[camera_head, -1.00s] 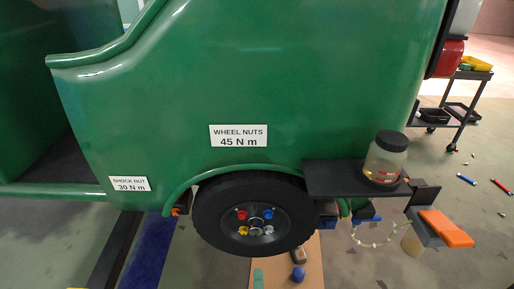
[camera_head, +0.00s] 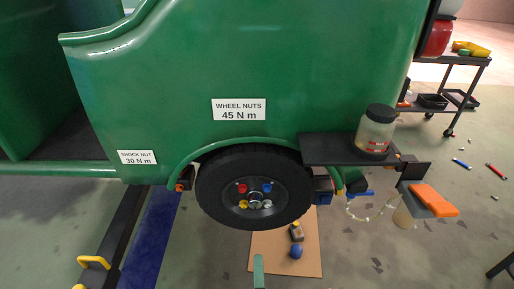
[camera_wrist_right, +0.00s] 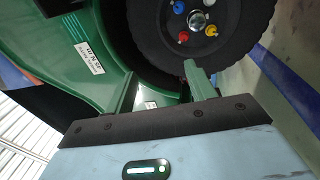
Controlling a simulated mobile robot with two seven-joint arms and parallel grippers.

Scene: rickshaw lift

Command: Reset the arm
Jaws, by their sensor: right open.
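My right gripper (camera_head: 258,270) shows at the bottom edge of the head view as a narrow green finger, in front of the cardboard sheet below the wheel. In the right wrist view its two green fingers stand apart with nothing between them (camera_wrist_right: 162,85); the gripper is open and empty. The rickshaw wheel (camera_head: 217,208), with red, blue, yellow and silver nuts, is ahead of the fingers; it also shows in the right wrist view (camera_wrist_right: 165,40). I cannot tell whether a finger touches anything. My left gripper is not in view.
The green rickshaw body (camera_head: 310,70) fills the middle. A black shelf (camera_head: 325,149) with a jar (camera_head: 375,132) sticks out right of the wheel. A cardboard sheet (camera_head: 308,262) with small items lies below. A black cart (camera_head: 455,104) stands far right.

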